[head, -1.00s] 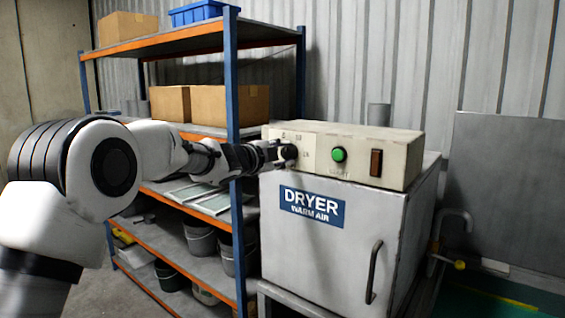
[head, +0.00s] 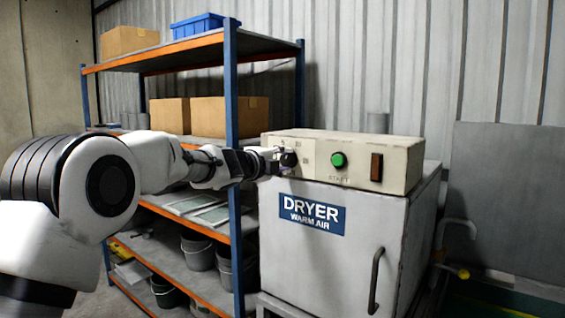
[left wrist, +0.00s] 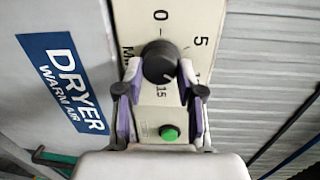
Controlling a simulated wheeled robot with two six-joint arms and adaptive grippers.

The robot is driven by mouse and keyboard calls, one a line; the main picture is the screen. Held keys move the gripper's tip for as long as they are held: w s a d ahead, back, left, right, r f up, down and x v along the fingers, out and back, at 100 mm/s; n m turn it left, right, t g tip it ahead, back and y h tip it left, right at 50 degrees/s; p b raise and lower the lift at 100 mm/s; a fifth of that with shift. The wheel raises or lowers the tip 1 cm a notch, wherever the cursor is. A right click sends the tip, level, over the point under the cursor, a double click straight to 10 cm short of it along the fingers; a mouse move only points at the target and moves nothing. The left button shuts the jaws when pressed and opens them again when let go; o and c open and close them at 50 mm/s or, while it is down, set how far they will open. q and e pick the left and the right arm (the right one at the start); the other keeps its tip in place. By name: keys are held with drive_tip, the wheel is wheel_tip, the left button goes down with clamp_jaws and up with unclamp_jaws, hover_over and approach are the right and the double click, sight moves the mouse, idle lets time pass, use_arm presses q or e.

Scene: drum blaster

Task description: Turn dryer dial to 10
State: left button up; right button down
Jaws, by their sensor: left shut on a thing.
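The black dryer dial (head: 289,159) is at the left end of the cream control panel on the dryer (head: 330,240). It also shows in the left wrist view (left wrist: 159,62), with the marks 0, 5 and 15 readable around it. A mark beside the right finger is partly hidden. A small white mark on the dial faces down and slightly right in that view, near 15 on the side towards the hidden mark. My left gripper (left wrist: 160,88) is shut on the dial, one finger on each side. My right gripper is out of view.
A green START button (head: 338,160) and a dark red-brown switch (head: 376,167) sit right of the dial. A shelf rack (head: 233,90) with boxes and buckets stands at the left, close behind my left arm. The dryer door has a handle (head: 375,281).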

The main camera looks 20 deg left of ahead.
use_arm(q)
drive_tip(key=shift+r, duration=0.25)
drive_tip(key=o, duration=0.9)
drive_tip(key=shift+o, duration=1.2)
drive_tip(key=shift+w+f, duration=0.15)
drive_tip(key=shift+f, duration=0.05)
drive_tip(key=v, duration=1.2)
